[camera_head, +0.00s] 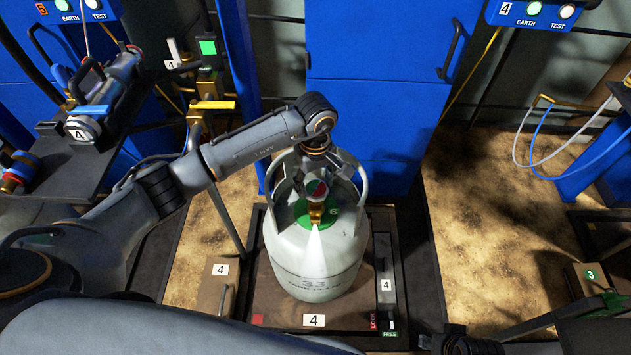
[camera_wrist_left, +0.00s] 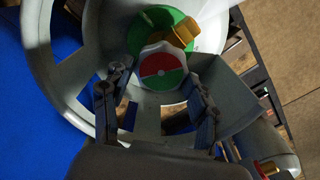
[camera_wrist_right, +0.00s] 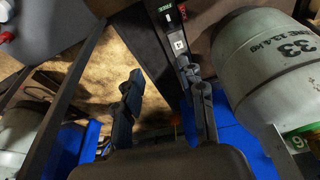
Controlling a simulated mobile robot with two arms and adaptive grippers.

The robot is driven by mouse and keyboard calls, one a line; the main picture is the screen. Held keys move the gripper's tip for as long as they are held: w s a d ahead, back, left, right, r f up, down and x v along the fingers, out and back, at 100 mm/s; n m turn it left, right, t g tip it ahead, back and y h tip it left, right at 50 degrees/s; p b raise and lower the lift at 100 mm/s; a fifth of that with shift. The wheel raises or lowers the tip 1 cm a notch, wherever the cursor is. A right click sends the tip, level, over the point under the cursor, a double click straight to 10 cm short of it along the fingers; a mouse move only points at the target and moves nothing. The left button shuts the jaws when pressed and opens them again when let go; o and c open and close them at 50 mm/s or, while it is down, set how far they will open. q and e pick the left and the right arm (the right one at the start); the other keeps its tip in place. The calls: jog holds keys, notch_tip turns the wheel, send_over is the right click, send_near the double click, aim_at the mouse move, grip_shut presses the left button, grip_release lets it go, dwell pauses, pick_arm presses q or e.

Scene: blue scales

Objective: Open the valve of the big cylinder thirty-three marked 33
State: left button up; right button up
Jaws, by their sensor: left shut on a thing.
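The big white-grey cylinder (camera_head: 315,262) marked 33 stands upright on a brown scale platform (camera_head: 275,300). Its 33 marking also shows in the right wrist view (camera_wrist_right: 285,62). Inside its collar is the valve knob (camera_head: 317,188), with a red and green top, above a brass fitting and a green disc. In the left wrist view the knob (camera_wrist_left: 162,72) shows its red and green halves. My left gripper (camera_head: 325,172) reaches down into the collar and is shut on the knob, a finger on each side. My right gripper (camera_wrist_right: 163,95) is open and empty, beside the cylinder.
A blue cabinet (camera_head: 370,110) stands behind the cylinder. The platform has a lever with LOCK and FREE labels (camera_head: 390,334) at its right. A shelf with a blue device (camera_head: 115,80) is at left. Hoses (camera_head: 560,140) hang at right. Sandy floor lies between.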

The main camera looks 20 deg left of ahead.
pick_arm(q)
jog(key=shift+n, duration=0.9)
jog(key=n, duration=0.4)
jog(key=shift+s+a+n, duration=0.1)
jog(key=shift+n, duration=1.1)
jog(key=n+p, duration=0.1)
jog(key=n, duration=0.3)
jog(key=shift+s+n, duration=0.15)
jog(key=shift+n, duration=0.15)
jog(key=n+p, duration=0.1)
jog(key=n, duration=0.4)
jog(key=shift+s, duration=0.1)
jog(key=shift+d+n+p, duration=0.2)
jog(key=shift+n+p, duration=0.45)
jog(key=shift+n, duration=1.45)
pick_arm(e)
notch_tip(320, 180, down, 11)
jog(key=s, duration=0.3)
jog(key=shift+d+g, duration=0.15)
jog(key=shift+g, duration=0.15)
